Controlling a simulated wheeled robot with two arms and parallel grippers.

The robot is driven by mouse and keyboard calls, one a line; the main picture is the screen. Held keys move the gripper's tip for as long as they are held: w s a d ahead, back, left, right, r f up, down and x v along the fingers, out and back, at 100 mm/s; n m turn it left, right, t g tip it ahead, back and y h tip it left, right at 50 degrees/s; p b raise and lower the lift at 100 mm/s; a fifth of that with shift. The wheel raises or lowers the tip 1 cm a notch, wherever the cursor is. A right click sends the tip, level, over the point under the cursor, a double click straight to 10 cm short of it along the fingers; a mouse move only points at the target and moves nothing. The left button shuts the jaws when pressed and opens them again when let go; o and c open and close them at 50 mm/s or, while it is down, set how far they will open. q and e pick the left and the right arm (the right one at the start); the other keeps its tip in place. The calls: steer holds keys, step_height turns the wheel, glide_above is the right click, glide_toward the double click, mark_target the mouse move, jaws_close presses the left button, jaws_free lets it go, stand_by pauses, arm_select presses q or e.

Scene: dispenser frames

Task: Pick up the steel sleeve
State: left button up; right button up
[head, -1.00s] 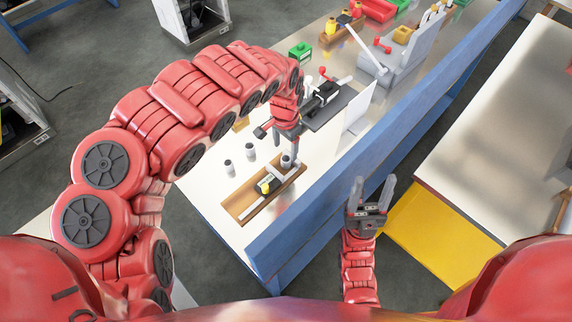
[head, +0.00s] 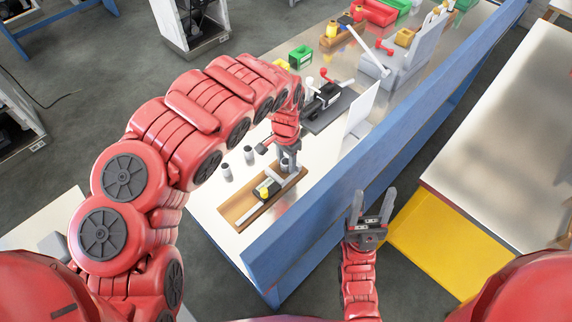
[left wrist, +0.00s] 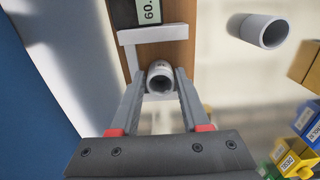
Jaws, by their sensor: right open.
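In the left wrist view a steel sleeve (left wrist: 161,78), a short grey tube with its open end showing, sits between the fingertips of my left gripper (left wrist: 163,82). One finger is on each side of it, very close. I cannot tell whether they press on it. In the head view my left gripper (head: 287,151) points down over the far end of the wooden tray (head: 237,212). A second grey sleeve (left wrist: 262,30) lies apart at the upper right of the wrist view. My right gripper (head: 372,212) is open and empty, in front of the blue rail.
A caliper-like tool with a display (left wrist: 150,12) lies in the tray. Two grey sleeves stand left of the tray (head: 226,172). A blue rail (head: 330,200) runs along the bench's right side. A dark fixture (head: 325,105) and green bin (head: 300,57) are beyond.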

arm_select(q)
jaws_close()
steer(key=shift+r, duration=0.1)
